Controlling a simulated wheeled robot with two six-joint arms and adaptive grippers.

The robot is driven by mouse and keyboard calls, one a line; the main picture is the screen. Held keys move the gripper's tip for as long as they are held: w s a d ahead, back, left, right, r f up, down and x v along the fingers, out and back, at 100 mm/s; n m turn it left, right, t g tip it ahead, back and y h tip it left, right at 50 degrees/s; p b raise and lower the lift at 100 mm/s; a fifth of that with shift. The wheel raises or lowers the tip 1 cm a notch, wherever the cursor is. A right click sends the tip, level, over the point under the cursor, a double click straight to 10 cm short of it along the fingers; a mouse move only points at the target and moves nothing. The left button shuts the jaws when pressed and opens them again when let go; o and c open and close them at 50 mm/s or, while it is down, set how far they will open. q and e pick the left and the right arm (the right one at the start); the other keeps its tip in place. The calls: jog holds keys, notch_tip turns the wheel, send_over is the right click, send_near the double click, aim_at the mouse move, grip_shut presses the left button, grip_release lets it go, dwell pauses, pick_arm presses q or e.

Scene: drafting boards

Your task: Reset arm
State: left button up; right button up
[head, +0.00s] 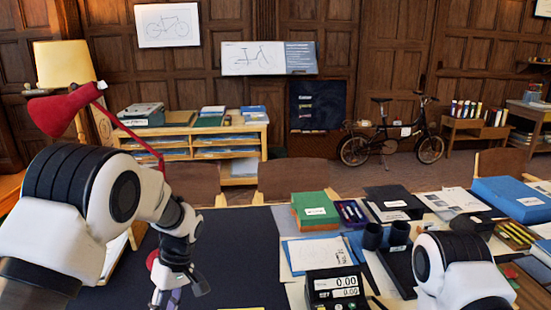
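My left arm comes in from the left and bends down over the dark drafting mat (240,248). My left gripper (178,298) points down at the bottom edge of the head view. Its fingertips are cut off or too small to read, so I cannot tell whether it is open or holds anything. A small red thing (152,259) shows beside it, partly hidden by the arm. Of my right arm, only a white and black link shows at the lower right. My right gripper is out of view.
A red desk lamp (66,108) stands close behind my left arm. Right of the mat are a green box (314,209), a clipboard (313,254), a digital display (336,287) and dark cups (399,232). A blue box (511,199) lies far right. The mat's middle is clear.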

pick_arm(q)
notch_tip(320, 180, down, 8)
jog(key=s+a+g+b, duration=0.1)
jog(key=a+g+b, duration=0.1)
jog(key=s+d+f+m+t+h+b, duration=0.1)
jog(key=s+f+m+h+b, duration=0.2)
jog(key=s+f, duration=1.1)
jog(key=s+f+m+t+b, duration=0.1)
jog(key=s+f+m+b, duration=0.25)
jog(key=s+f, duration=1.05)
jog(key=r+m+t, duration=0.1)
jog(key=w+r+m+t, duration=0.1)
jog(key=r+t, duration=0.1)
jog(key=shift+a+r, duration=0.1)
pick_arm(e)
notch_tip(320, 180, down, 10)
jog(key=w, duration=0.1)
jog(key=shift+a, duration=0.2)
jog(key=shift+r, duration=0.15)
